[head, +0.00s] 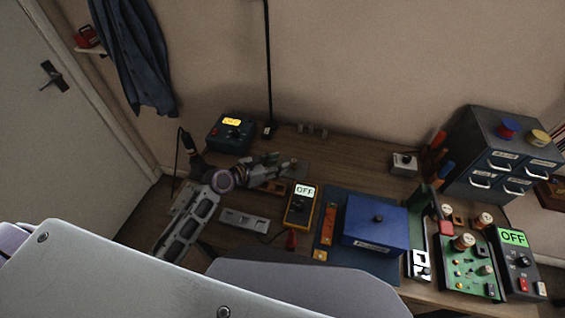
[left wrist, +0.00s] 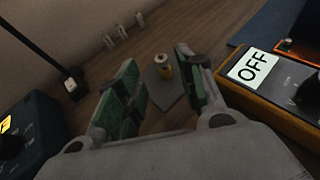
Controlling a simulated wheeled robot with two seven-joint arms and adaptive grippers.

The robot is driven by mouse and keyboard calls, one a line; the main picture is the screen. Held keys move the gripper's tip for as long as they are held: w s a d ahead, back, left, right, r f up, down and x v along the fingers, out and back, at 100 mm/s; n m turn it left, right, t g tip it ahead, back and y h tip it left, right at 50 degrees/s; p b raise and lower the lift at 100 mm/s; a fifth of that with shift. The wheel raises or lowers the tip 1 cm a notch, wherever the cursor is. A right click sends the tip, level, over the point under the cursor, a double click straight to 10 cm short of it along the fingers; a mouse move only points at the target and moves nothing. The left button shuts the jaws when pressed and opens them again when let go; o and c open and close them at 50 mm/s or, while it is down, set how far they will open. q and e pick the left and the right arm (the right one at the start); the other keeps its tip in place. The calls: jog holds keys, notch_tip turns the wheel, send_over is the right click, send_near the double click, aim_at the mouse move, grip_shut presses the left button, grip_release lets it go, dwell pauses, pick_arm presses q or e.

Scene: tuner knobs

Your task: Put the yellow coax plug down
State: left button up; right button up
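In the head view my left gripper (head: 284,166) is low over the left part of the workbench, and the plug is hard to make out there. My right gripper is not in view.
A yellow meter reading OFF (head: 301,205) is right of the left gripper. A dark blue box with a lit display (head: 229,132) is behind left. Small posts (head: 312,129) line the back edge. A blue box (head: 375,222), green board (head: 468,266) and drawer cabinet (head: 505,150) fill the right side.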

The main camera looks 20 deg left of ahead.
pick_arm(q)
jog(key=v, duration=0.3)
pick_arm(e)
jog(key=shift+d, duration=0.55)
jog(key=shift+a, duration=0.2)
